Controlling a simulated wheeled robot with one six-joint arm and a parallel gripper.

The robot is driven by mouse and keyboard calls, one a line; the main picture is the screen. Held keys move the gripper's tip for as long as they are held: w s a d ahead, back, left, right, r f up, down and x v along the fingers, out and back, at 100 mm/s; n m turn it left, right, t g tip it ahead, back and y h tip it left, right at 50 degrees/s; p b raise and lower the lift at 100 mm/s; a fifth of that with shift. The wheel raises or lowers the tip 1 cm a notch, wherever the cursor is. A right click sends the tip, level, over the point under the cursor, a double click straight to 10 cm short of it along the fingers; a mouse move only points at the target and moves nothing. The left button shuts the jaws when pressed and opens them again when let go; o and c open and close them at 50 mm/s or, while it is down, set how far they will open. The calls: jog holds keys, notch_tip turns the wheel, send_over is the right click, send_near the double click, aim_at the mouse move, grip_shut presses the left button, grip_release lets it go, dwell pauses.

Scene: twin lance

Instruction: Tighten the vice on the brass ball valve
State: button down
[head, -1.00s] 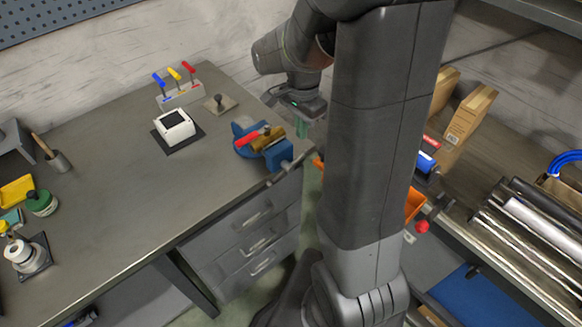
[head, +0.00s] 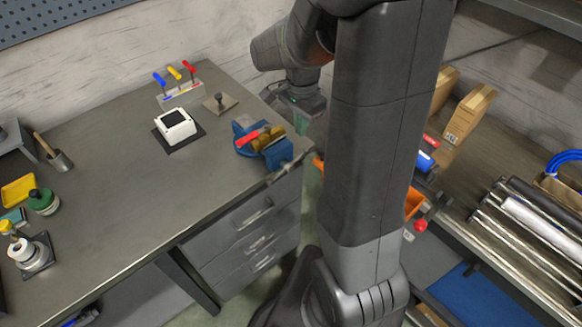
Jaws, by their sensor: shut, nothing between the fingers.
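The blue vice (head: 279,154) sits at the right front edge of the grey workbench. The brass ball valve (head: 270,137), with a red lever, lies between its jaws; I cannot tell how firmly it is held. The vice's grey handle bar (head: 284,173) sticks out over the bench edge, slanting up to the right. My gripper (head: 300,126) points down just above and behind the vice's right end, apart from the handle bar. Its greenish fingers are shut and empty, and small in view. My arm column hides what lies to the right of the gripper.
A white device (head: 175,126) on a dark mat, a stamp-like tool (head: 219,102) and a rack of coloured-handled tools (head: 181,94) stand left of the vice. Drawers (head: 250,240) are below it. Shelves with metal tubes (head: 530,225) and cardboard boxes (head: 468,114) are at the right.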

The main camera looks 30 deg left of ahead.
jog(key=shift+r, duration=0.15)
jog(key=shift+s+r+p, duration=0.15)
jog(key=shift+r+p, duration=0.2)
jog(key=shift+p, duration=0.1)
jog(key=shift+r, duration=0.1)
jog(key=shift+s+r+p, duration=0.1)
jog(key=shift+r+p, duration=0.3)
dwell(0.4)
jog(key=shift+s+a+r+p, duration=0.1)
jog(key=shift+r+p, duration=0.35)
jog(key=shift+r, duration=0.05)
jog(key=shift+s+r+p, duration=0.1)
jog(key=shift+r+p, duration=0.25)
jog(key=shift+r, duration=0.1)
jog(key=shift+r, duration=0.15)
dwell(0.3)
